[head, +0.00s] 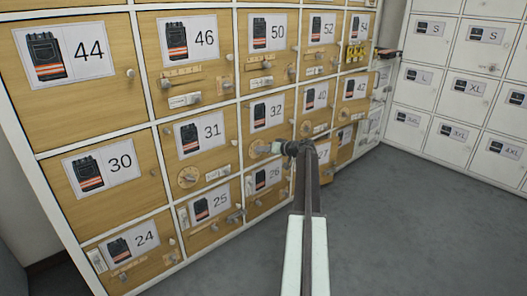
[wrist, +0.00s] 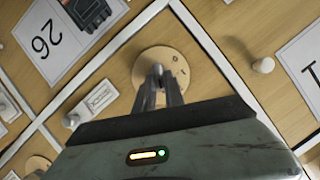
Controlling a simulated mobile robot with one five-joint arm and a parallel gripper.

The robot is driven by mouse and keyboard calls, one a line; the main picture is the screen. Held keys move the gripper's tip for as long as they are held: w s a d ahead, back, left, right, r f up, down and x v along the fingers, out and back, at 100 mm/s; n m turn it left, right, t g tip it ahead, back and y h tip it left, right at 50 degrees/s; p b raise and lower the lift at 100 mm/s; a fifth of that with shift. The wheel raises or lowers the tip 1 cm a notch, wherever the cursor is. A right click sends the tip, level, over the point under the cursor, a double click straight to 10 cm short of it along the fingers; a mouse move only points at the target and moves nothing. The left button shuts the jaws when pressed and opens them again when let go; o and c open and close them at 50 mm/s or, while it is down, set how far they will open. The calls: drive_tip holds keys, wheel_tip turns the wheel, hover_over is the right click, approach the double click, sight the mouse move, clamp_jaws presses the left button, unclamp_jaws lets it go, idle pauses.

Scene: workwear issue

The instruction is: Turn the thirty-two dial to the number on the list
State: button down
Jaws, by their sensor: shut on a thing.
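The thirty-two dial is a round, light wooden disc on the lower part of the door marked 32 (head: 268,111). In the wrist view the dial (wrist: 178,57) is seen close up with a few small dark marks on its face, too small to read surely. My gripper (wrist: 158,78) is shut on the knob at the dial's middle. No list shows in either view.
Door 31 (head: 202,134) to the left has a similar dial (head: 188,178) and a white plate. Door 26 (head: 266,179) lies below. White lockers (head: 468,85) stand along the right wall. The grey floor (head: 430,220) at right is clear.

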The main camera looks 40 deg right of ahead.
drive_tip(key=shift+d+f+m+t+y+b, duration=0.15)
drive_tip(key=shift+m+t+y+b, duration=0.15)
drive_tip(key=shift+m+y+b, duration=0.55)
drive_tip(key=shift+d+f+m+t+y+b, duration=0.15)
drive_tip(key=shift+m+t+y+b, duration=0.25)
drive_tip(key=shift+m+b, duration=0.85)
drive_tip(key=shift+a+y, duration=0.1)
drive_tip(key=shift+y, duration=0.15)
drive_tip(key=shift+w, duration=0.1)
drive_tip(key=c, duration=1.4)
unclamp_jaws()
drive_tip(key=shift+c, duration=0.2)
drive_tip(key=p+v, duration=0.2)
drive_tip(key=v, duration=0.6)
